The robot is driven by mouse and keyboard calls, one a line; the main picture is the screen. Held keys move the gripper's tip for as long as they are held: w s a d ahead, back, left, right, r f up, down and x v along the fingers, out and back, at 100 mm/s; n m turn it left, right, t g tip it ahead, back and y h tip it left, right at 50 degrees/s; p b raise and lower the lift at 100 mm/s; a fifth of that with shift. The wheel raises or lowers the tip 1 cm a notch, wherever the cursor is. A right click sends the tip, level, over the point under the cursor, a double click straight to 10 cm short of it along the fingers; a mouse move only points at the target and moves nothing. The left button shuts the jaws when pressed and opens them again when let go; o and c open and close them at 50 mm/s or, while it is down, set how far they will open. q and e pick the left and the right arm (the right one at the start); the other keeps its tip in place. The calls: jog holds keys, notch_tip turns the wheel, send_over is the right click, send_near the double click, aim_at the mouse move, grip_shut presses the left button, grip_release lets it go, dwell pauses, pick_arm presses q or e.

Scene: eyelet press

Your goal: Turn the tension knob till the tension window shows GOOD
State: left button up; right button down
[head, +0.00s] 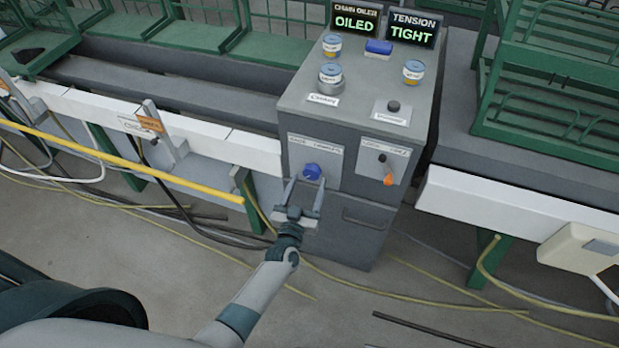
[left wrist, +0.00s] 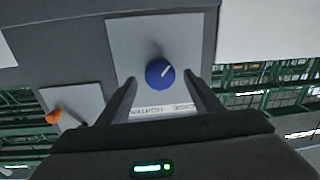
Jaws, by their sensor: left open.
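The blue tension knob (head: 312,171) sits on a pale plate on the front of the grey cabinet. In the left wrist view the knob (left wrist: 160,72) shows a white pointer line and lies between and just beyond my fingertips. My left gripper (head: 304,185) is open in front of the knob, its fingers on either side and not visibly touching it. The tension window (head: 411,29) on top of the cabinet reads TIGHT. My right gripper is not in view.
A plate with an orange-handled switch (head: 388,178) is right of the knob. The other window (head: 355,19) reads OILED. Small jars (head: 330,75) and a dark button (head: 393,106) stand on the cabinet top. A yellow rail (head: 120,160) runs at left; cables lie on the floor.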

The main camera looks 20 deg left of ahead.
pick_arm(q)
jog(key=shift+w, duration=1.2)
jog(key=c, duration=1.1)
jog(key=shift+o, duration=0.2)
jog(key=shift+n, duration=0.4)
jog(key=n, duration=0.3)
jog(key=shift+r+n+g+b, duration=0.1)
jog(key=shift+n+g+b, duration=0.3)
jog(key=shift+n, duration=1.5)
